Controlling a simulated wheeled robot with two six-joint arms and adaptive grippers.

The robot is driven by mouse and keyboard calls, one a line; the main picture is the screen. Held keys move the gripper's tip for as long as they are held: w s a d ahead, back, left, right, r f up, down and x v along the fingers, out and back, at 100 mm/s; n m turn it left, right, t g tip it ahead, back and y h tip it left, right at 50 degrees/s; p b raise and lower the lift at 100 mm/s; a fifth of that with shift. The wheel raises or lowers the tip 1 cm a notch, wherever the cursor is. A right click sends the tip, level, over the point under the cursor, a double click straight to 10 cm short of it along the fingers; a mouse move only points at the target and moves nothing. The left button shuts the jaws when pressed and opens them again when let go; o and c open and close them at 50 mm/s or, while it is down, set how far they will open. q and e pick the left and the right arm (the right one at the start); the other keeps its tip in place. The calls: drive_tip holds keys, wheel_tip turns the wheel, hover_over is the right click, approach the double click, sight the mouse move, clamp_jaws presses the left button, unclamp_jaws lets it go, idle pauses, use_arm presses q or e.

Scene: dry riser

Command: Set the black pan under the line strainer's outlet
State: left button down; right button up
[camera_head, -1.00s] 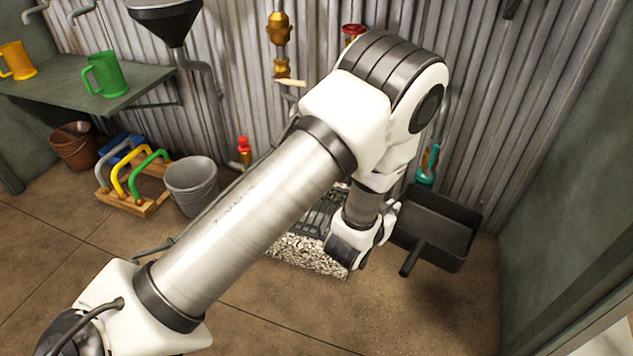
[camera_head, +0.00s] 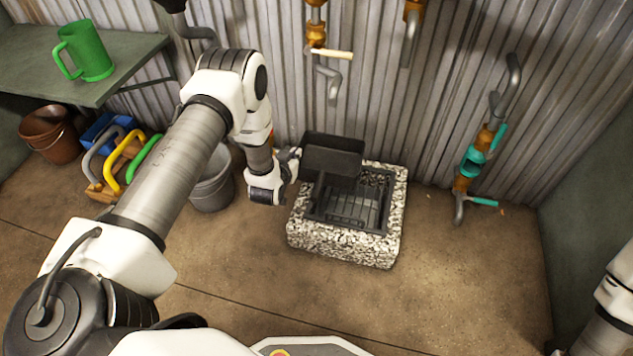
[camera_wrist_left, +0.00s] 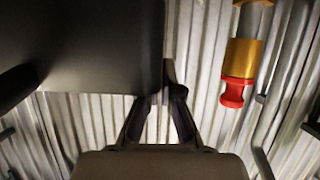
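The black pan (camera_head: 333,162) is in the air over the back of the stone-edged drain in the head view. Its short handle seems to point down toward the front. My left gripper (camera_head: 292,163) is at the pan's left edge. In the wrist view its two fingers (camera_wrist_left: 160,112) meet the edge of the pan (camera_wrist_left: 85,50) and look shut on it; the exact contact is dark. Brass fittings hang on the wall, one with a pale lever and grey spout (camera_head: 330,80). I cannot tell which one is the line strainer. My right gripper is out of view.
The drain (camera_head: 345,240) has a speckled stone surround and a dark grate. A grey bucket (camera_head: 212,182) stands behind my left arm. A teal-handled brass valve (camera_head: 470,165) is on the wall to the right. The floor on the right is clear. A green mug (camera_head: 85,50) sits on the shelf.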

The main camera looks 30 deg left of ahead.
use_arm(q)
wheel_tip(320, 180, down, 9)
drive_tip(key=b, duration=0.4)
drive_tip(key=c, duration=1.3)
unclamp_jaws()
drive_tip(key=shift+d, duration=0.1)
drive_tip(key=shift+r, duration=0.1)
